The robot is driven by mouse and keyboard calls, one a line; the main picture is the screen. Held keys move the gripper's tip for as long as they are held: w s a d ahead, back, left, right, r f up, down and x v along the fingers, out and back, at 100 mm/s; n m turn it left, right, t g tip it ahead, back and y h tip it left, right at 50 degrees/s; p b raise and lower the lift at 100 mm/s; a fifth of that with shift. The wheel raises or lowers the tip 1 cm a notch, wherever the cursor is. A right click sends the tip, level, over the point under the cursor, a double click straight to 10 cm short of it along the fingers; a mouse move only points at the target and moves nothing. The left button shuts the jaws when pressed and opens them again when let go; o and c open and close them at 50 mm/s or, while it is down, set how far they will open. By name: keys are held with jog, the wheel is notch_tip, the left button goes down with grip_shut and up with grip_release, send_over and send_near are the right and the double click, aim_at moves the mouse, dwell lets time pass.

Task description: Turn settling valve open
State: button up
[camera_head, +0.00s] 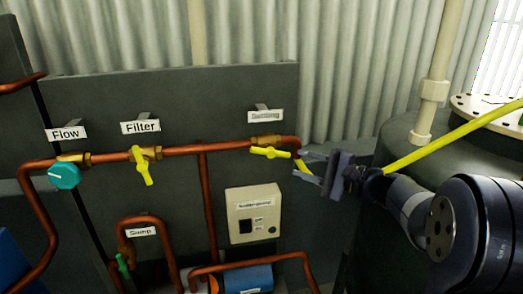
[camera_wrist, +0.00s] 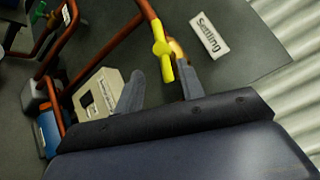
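The settling valve has a yellow handle (camera_head: 270,152) on the copper pipe under the "Settling" label (camera_head: 266,116). The handle lies roughly along the pipe in the head view. My gripper (camera_head: 305,168) is open just right of and slightly below the handle. In the wrist view the yellow handle (camera_wrist: 162,58) points down toward my gripper (camera_wrist: 160,72), its near end between the two fingers and closer to the right finger. I see no clear contact. The "Settling" label (camera_wrist: 209,36) shows at upper right there.
A filter valve (camera_head: 143,166) with a yellow handle and a teal flow knob (camera_head: 64,176) sit further left on the pipe. A beige switch box (camera_head: 254,214) is below. A dark tank (camera_head: 410,160) and yellow hose (camera_head: 440,140) stand right, near my arm.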

aim_at(272, 154)
jog(key=p+x, duration=0.3)
jog(key=x, duration=0.7)
jog(key=shift+w+a, duration=0.2)
jog(key=shift+a, duration=0.15)
grip_shut()
